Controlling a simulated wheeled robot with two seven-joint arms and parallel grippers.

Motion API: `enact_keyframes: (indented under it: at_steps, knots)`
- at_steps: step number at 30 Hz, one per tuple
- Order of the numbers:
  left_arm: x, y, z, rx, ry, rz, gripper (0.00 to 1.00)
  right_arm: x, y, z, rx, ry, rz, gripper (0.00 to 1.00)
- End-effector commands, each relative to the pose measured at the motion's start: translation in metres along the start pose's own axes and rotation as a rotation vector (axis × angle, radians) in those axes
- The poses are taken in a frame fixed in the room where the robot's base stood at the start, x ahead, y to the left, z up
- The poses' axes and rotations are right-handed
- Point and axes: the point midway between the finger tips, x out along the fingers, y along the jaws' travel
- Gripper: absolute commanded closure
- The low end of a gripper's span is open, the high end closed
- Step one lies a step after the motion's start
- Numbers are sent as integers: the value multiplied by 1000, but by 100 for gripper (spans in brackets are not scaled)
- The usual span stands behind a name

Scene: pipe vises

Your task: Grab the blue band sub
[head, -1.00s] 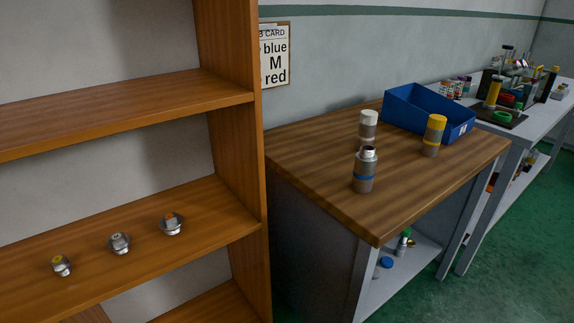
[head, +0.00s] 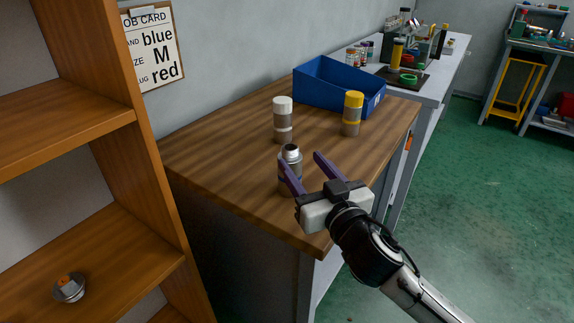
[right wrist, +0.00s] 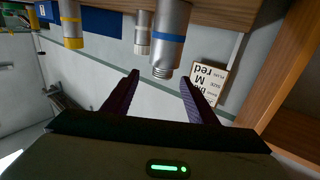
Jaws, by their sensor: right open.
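The blue band sub (head: 284,184) is a grey metal cylinder with a threaded silver top, standing upright on the wooden bench top (head: 230,150) near its front edge. Its blue band shows clearly in the right wrist view (right wrist: 168,37), where it hangs inverted. My right gripper (head: 301,160) is open and empty, its purple fingers close to the sub. One finger partly covers the sub in the head view. In the right wrist view the sub's threaded end is just beyond the gap between the fingertips (right wrist: 159,78). My left gripper is not in view.
A white-topped cylinder (head: 283,120) and a yellow-topped cylinder (head: 352,114) stand behind the sub. A blue bin (head: 325,85) is at the back. A job card (head: 153,46) reads blue, M, red. A wooden shelf (head: 130,250) at left holds a metal fitting (head: 69,289).

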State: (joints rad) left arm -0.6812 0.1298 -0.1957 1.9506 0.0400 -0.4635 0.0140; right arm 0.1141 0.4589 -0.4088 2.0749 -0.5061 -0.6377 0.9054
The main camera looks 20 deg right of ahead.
Motion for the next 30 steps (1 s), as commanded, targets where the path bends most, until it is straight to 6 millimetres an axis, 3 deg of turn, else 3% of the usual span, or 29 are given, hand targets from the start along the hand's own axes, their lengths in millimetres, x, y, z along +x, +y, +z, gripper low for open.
enact_keyframes:
  at_steps: [4, 15, 25, 30]
  knots:
    - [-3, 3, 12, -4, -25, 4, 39, 14, 0, 0, 1, 0, 0, 48]
    - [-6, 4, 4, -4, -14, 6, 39, 60, -5, 1, 0, -2, 1, 48]
    - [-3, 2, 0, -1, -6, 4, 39, 67, -6, 3, 1, -3, -1, 48]
    - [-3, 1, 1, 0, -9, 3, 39, 67, -6, 3, 1, -3, -1, 76]
